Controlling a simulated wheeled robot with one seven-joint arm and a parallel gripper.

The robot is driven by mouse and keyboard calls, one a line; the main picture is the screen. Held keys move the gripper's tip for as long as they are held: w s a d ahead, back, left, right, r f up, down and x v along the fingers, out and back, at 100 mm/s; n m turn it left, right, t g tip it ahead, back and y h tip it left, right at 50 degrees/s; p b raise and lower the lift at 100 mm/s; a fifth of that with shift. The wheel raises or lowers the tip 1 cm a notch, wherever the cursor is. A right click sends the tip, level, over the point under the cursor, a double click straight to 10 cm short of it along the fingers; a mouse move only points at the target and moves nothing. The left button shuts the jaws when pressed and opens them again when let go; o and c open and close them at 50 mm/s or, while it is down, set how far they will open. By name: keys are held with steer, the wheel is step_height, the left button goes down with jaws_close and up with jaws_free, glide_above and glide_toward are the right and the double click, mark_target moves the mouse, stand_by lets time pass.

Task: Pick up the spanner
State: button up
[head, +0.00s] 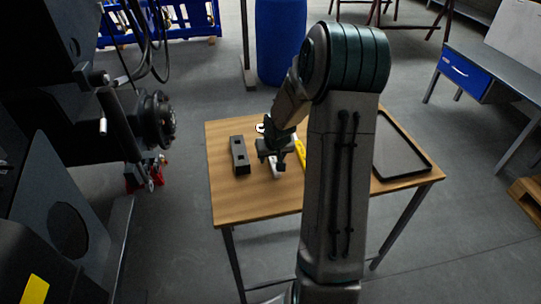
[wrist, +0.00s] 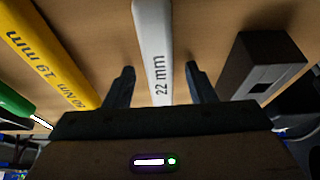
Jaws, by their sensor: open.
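The spanner is a pale grey bar marked "22 mm" (wrist: 154,40) in the wrist view, lying on the wooden table. In the head view a pale part of it (head: 277,172) shows below my gripper (head: 271,158), and the arm hides much of the rest. In the wrist view my gripper (wrist: 160,72) is open, with one finger on each side of the spanner. A gap shows between the spanner and each finger. I cannot tell how far the fingertips are above the table.
A yellow tool (wrist: 45,60) marked "19 mm" lies left of the spanner in the wrist view, with a green piece (wrist: 14,103) beyond. A dark block (head: 239,155) with square holes and a black tray (head: 401,172) sit on the wooden table (head: 250,207). Machinery stands left.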

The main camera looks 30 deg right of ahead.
steer(key=shift+f, duration=0.15)
jaws_close()
stand_by(0.4)
steer(key=shift+r, duration=0.45)
steer(key=r, duration=0.2)
steer(key=d+r, duration=0.1)
steer(key=r, duration=0.1)
steer(key=shift+s+r+p, duration=0.15)
steer(key=shift+s+p, duration=0.05)
steer(key=shift+p, duration=0.2)
steer(key=s+d+r+p, duration=0.1)
steer(key=s+d+r, duration=0.4)
steer(key=d, duration=0.4)
steer(key=shift+s+r, duration=0.35)
steer(key=shift+r, duration=0.25)
